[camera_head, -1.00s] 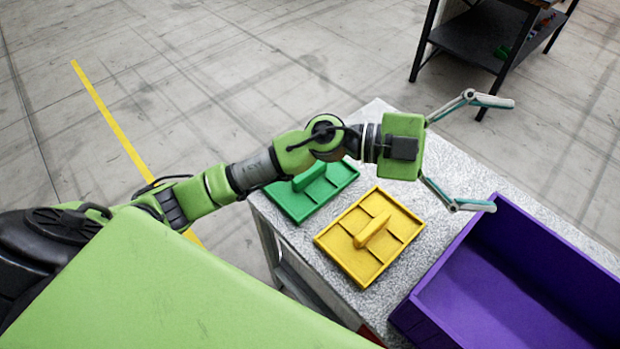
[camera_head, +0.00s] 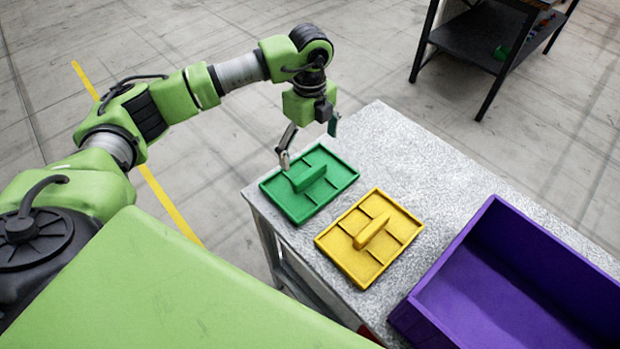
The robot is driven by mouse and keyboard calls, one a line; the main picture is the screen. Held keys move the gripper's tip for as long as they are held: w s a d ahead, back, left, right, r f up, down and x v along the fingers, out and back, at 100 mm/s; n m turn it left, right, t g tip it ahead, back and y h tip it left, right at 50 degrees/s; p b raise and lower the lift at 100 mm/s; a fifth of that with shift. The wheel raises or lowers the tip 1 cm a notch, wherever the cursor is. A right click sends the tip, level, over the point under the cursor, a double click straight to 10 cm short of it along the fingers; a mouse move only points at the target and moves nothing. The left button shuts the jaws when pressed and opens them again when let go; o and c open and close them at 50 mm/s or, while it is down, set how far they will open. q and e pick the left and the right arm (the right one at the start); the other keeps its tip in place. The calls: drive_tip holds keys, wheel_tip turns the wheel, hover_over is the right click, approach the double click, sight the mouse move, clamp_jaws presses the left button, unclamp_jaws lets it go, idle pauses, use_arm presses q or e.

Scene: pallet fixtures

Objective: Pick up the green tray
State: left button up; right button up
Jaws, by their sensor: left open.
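The green tray (camera_head: 325,198) lies flat on the left part of the grey speckled table (camera_head: 405,145). It has a raised handle bar (camera_head: 308,177) along its middle. My left gripper (camera_head: 310,144) points down at the tray's far side, with its fingers spread apart and nothing between them. One finger's tip shows near the far left of the handle; the other is partly behind the wrist. I cannot tell whether a finger touches the tray. My right gripper is not in view.
A yellow tray (camera_head: 345,258) with a similar handle lies to the right of the green tray. A large purple bin (camera_head: 490,290) stands at the table's right. The far part of the tabletop is clear. A black shelf (camera_head: 480,40) stands behind.

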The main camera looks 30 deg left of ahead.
sight(310, 171)
use_arm(q)
wheel_tip(310, 171, down, 5)
drive_tip(key=shift+r+p, duration=0.15)
drive_tip(key=shift+p, duration=0.25)
wheel_tip(310, 171, down, 5)
drive_tip(key=shift+r+p, duration=0.1)
drive_tip(key=shift+p, duration=1.1)
drive_tip(key=shift+f, duration=0.25)
drive_tip(key=c, duration=1.4)
